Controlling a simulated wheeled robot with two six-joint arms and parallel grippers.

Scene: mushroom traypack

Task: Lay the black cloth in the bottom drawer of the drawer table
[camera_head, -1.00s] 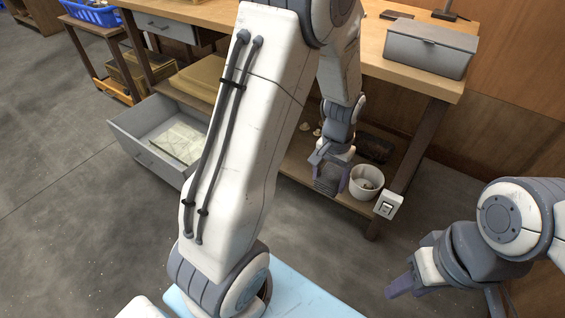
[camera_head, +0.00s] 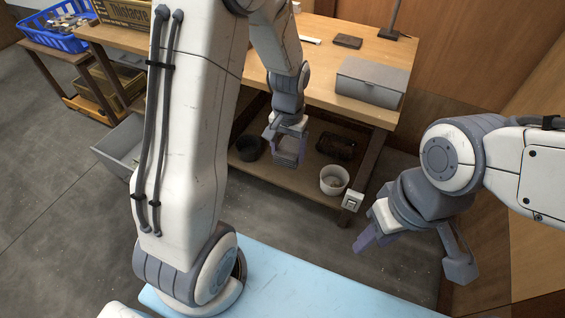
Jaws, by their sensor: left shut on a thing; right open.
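My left gripper (camera_head: 287,160) hangs in front of the drawer table's lower shelf. It is shut on a dark grey, layered thing that looks like the folded black cloth (camera_head: 289,149); the fingers hide part of it. The open grey drawer (camera_head: 118,148) is low at the left of the drawer table (camera_head: 318,90). My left arm covers its right part, and its inside is mostly hidden. My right gripper (camera_head: 410,258) is open and empty at the right, well apart from the table.
A white pot (camera_head: 333,181), a dark pot (camera_head: 250,148) and a black basket-like thing (camera_head: 336,146) stand on the lower shelf. A grey box (camera_head: 371,82) is on the tabletop. A blue basket (camera_head: 55,27) is at the far left. Floor in front is clear.

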